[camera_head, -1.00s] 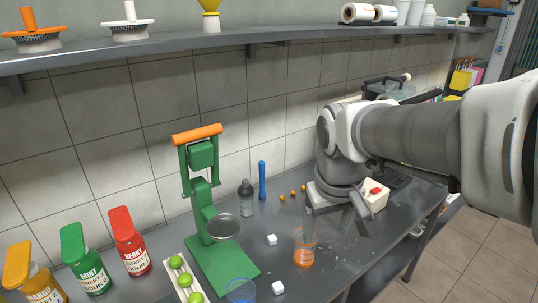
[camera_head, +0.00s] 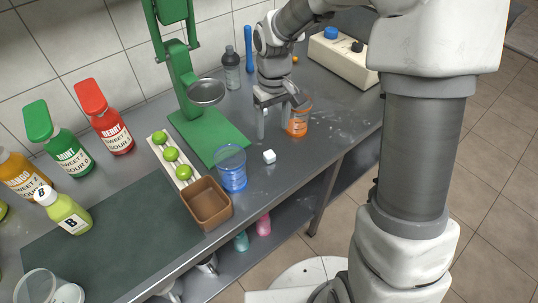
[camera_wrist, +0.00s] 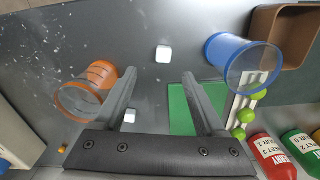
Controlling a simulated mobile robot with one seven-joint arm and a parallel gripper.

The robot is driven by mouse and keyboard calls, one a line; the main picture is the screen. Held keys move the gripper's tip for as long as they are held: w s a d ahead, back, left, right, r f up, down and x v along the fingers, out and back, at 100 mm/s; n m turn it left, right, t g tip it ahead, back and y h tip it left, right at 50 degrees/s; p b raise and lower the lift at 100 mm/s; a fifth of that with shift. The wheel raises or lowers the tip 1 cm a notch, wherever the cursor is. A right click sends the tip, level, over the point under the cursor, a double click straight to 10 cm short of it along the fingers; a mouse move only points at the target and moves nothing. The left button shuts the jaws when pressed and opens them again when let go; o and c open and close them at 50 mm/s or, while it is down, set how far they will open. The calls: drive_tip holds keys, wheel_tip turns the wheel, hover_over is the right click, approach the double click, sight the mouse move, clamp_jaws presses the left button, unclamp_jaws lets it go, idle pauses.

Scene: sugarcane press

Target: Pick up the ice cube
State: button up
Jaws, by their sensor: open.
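A white ice cube (camera_head: 269,156) lies on the grey metal counter (camera_head: 325,125), to the right of the blue cup (camera_head: 232,168). In the wrist view this cube (camera_wrist: 163,53) lies just beyond and between the fingertips. A second white cube (camera_wrist: 129,117) shows beside the left finger in the wrist view, nearer the gripper's base; in the head view it is mostly hidden by my gripper. My gripper (camera_head: 281,118) is open and empty, pointing down above the counter, behind the first cube. Its fingers also show in the wrist view (camera_wrist: 158,73).
An orange cup (camera_head: 298,122) stands close beside my gripper. The green press (camera_head: 205,135), a tray of limes (camera_head: 162,140) and a brown box (camera_head: 207,203) stand to the left. Sauce bottles line the back left. Counter around the first cube is clear.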

hover_over(269, 153)
drive_tip(key=f, duration=0.4)
drive_tip(key=d+f, duration=0.1)
drive_tip(key=shift+f+b, duration=0.35)
drive_tip(key=shift+f, duration=0.05)
drive_tip(key=f, duration=0.3)
drive_tip(key=a+f+b, duration=0.1)
drive_tip(key=f, duration=0.1)
drive_tip(key=shift+f, duration=0.1)
clamp_jaws()
